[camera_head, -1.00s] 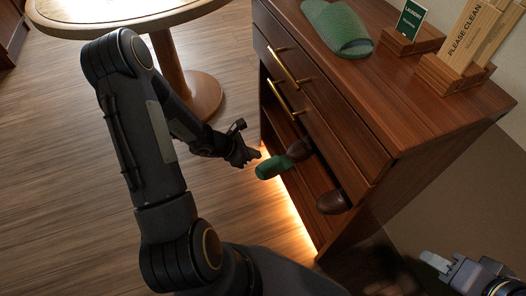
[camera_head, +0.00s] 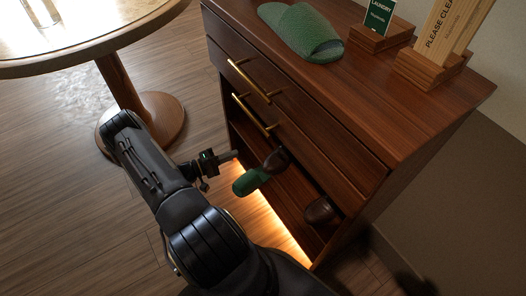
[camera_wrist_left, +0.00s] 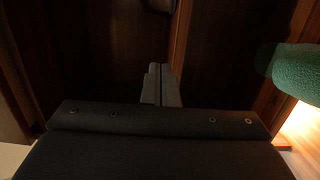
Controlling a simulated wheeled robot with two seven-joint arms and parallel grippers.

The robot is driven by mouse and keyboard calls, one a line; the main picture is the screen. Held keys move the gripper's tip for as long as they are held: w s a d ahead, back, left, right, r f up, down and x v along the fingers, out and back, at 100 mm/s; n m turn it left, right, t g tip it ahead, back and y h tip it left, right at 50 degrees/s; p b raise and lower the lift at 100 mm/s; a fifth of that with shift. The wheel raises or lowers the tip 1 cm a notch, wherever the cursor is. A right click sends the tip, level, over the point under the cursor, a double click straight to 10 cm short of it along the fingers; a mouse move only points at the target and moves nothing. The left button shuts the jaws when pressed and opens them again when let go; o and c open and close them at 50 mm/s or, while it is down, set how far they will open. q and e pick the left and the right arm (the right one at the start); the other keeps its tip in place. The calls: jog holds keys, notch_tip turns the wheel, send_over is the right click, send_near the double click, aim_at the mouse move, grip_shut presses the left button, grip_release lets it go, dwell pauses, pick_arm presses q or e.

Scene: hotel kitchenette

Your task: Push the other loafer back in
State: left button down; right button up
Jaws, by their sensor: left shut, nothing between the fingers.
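A brown loafer (camera_head: 320,211) sits at the right end of the cabinet's low open shelf, its rounded end at the front opening. A second brown loafer (camera_head: 279,160) is further left on the shelf, partly hidden behind a green slipper (camera_head: 250,182) that sticks out over the shelf edge. The slipper also shows at the right of the left wrist view (camera_wrist_left: 297,72). My left gripper (camera_head: 234,155) is shut and empty at the shelf opening, left of the slipper; its closed fingers (camera_wrist_left: 162,86) point into the dark shelf. My right gripper is out of view.
The wooden cabinet (camera_head: 300,115) has two drawers with brass handles above the shelf. Another green slipper (camera_head: 302,32), a laundry sign (camera_head: 379,17) and a wooden holder (camera_head: 432,65) stand on top. A round table (camera_head: 90,45) is at the upper left. Floor is clear between.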

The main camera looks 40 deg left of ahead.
aim_at(268, 156)
pick_arm(q)
jog(key=b+x, duration=0.2)
jog(key=x, duration=0.8)
jog(key=shift+f+b, duration=0.1)
jog(key=shift+b, duration=0.25)
jog(key=shift+s+d, duration=0.2)
jog(key=shift+d, duration=0.4)
jog(key=shift+s+d, duration=0.2)
jog(key=shift+d, duration=0.4)
jog(key=shift+s+d+b, duration=0.1)
jog(key=shift+d+b, duration=0.25)
jog(key=shift+d, duration=0.3)
jog(key=shift+s+d+r+p, duration=0.1)
jog(key=shift+d+p, duration=0.15)
jog(key=shift+d, duration=0.3)
jog(key=shift+s+d+r+p, duration=0.15)
jog(key=shift+d+p, duration=0.1)
jog(key=shift+d, duration=0.25)
jog(key=shift+w+f, duration=0.1)
